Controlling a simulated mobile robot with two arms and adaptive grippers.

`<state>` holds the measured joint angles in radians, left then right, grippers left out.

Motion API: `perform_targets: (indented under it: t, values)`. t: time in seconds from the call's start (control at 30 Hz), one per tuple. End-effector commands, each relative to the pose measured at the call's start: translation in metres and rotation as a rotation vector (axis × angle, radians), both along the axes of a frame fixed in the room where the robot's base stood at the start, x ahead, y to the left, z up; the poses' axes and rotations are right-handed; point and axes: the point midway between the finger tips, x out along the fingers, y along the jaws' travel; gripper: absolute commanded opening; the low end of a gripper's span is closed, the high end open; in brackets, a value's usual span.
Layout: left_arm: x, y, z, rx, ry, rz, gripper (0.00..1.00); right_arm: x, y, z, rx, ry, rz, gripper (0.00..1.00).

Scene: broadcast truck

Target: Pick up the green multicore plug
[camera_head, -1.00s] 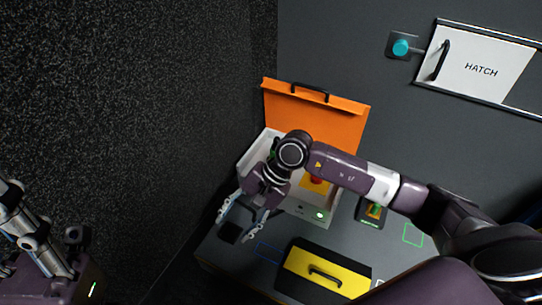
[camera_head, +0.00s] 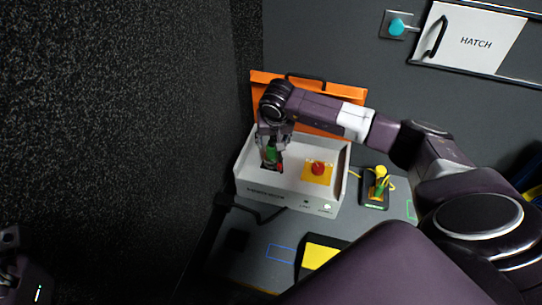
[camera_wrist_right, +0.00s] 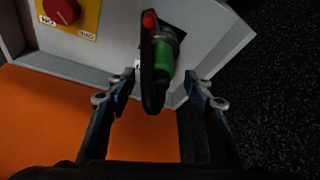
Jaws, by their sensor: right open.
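The green multicore plug (camera_head: 271,154) is in the left part of an open white case (camera_head: 300,197) with an orange lid. In the right wrist view the plug (camera_wrist_right: 165,68) shows a green body, and a black lever-like part with a red tip lies in front of it. My right gripper (camera_head: 273,143) points down into the case over the plug. In the wrist view its open fingers (camera_wrist_right: 158,94) are on either side of the plug, with a visible gap on both sides. Of my left arm only a small part shows at the lower left; its gripper is not visible.
A red button (camera_head: 318,168) on a yellow plate is in the same case, right of the plug. A black holder (camera_head: 374,201) with yellow and green parts stands right of the case. A yellow panel (camera_head: 320,256) is in front. The raised orange lid (camera_head: 350,94) stands behind.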

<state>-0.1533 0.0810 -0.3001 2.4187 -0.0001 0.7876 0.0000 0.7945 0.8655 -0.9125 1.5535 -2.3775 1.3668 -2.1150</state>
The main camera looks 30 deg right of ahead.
Motion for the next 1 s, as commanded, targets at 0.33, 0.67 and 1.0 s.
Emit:
perform_targets:
  t: [0.33, 0.67, 1.0]
  values:
    - [-0.003, -0.002, 0.009, 0.006, -0.068, 0.004, 0.40, 0.009, -0.004, -0.035, 0.002, 0.000, -0.001, 0.48]
    - [-0.003, -0.002, 0.010, 0.006, -0.068, 0.003, 0.40, 0.009, -0.004, -0.034, 0.002, 0.000, -0.001, 0.34]
    - [-0.003, -0.003, 0.010, 0.007, -0.068, 0.003, 0.40, 0.009, -0.004, -0.033, 0.002, -0.002, -0.001, 0.08]
